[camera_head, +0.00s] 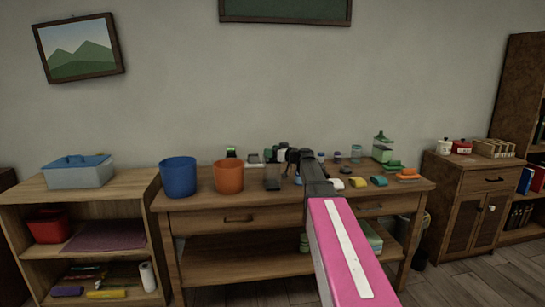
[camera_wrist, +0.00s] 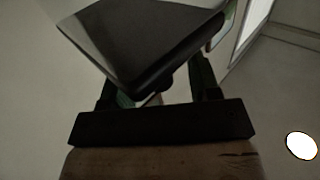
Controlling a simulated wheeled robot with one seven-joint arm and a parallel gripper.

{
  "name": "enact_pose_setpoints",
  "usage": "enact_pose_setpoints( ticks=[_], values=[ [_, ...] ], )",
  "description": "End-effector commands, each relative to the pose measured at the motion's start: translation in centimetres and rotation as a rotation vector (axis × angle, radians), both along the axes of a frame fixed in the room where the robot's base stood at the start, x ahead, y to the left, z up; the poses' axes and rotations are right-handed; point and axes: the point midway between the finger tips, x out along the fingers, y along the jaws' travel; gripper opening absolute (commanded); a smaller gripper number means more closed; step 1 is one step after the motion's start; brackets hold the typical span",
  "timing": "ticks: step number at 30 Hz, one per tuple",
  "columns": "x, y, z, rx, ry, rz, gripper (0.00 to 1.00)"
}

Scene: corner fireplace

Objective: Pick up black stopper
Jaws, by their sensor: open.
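My gripper (camera_head: 292,156) is over the middle of the wooden table (camera_head: 240,208), among the small items at its back, at the end of my pink arm. Its jaws are open; no held thing shows. A small dark round piece (camera_head: 346,169), which may be the black stopper, lies on the table to the right of my gripper. A dark block (camera_head: 272,184) lies to its left, near the front. In the wrist view, a dim black bar (camera_wrist: 160,124) lies across the picture above brown wood; I cannot tell the stopper there. My arm may hide some items.
A blue bucket (camera_head: 178,177) and an orange bucket (camera_head: 229,177) stand on the table's left. Green, yellow and teal items crowd its right, with a green-lidded jar (camera_head: 382,148) behind. A shelf (camera_head: 100,210) and a cabinet (camera_head: 470,192) flank the table.

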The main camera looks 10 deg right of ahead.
Motion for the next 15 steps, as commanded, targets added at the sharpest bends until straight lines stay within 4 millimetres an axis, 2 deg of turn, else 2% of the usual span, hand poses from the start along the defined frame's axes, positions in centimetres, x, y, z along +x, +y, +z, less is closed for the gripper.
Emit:
enact_pose_setpoints(
  ticks=[3,4,8,9,15],
  values=[
    [-0.06,-0.04,-0.01,0.0,0.0,0.0,0.57],
    [-0.07,-0.04,-0.01,0.0,0.0,0.0,0.5],
    [-0.07,-0.06,-0.01,0.0,0.0,0.0,0.08],
    [-0.07,-0.06,-0.01,0.0,0.0,0.0,0.04],
    [-0.08,-0.06,-0.01,0.0,0.0,0.0,0.03]
  ],
)
